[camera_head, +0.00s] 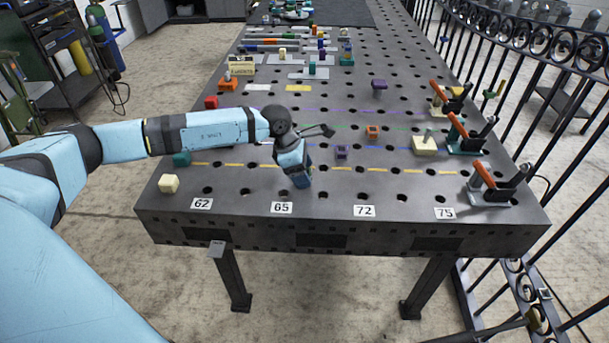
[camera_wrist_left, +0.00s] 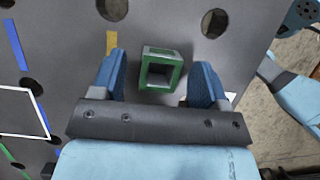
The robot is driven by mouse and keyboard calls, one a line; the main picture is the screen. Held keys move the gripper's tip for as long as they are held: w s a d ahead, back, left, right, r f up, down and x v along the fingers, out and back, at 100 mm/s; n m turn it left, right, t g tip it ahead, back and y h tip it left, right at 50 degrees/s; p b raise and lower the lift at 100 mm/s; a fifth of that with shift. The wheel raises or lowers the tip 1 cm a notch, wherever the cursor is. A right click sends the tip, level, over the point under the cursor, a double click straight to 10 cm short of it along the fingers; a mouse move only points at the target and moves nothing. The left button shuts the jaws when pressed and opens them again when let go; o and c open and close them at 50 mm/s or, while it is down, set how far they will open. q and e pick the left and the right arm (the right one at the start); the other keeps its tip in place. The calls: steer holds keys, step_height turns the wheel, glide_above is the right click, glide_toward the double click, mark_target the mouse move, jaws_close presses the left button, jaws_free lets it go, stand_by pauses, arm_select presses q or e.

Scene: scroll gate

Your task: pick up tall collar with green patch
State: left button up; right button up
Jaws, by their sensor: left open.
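In the left wrist view, a square hollow collar with a green rim (camera_wrist_left: 160,69) stands on the dark table between the two blue fingers of my left gripper (camera_wrist_left: 160,78). The fingers are open, one on each side, with a visible gap to the collar. In the head view my left gripper (camera_head: 300,178) points down over the near middle of the table, by the label 65. I cannot make out the green collar there; the gripper seems to hide it. My right gripper is not in view.
The perforated table (camera_head: 325,205) holds a purple collar (camera_head: 342,151) just right of the gripper and an orange collar (camera_head: 373,131) beyond. Toggle clamps (camera_head: 490,185) line the right edge. A cream block (camera_head: 168,183) and teal block (camera_head: 181,159) sit at left. An iron railing (camera_head: 560,60) runs behind the clamps.

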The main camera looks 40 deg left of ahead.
arm_select(q)
steer(key=c, duration=1)
steer(key=shift+c, duration=0.6)
steer(key=shift+r, duration=0.1)
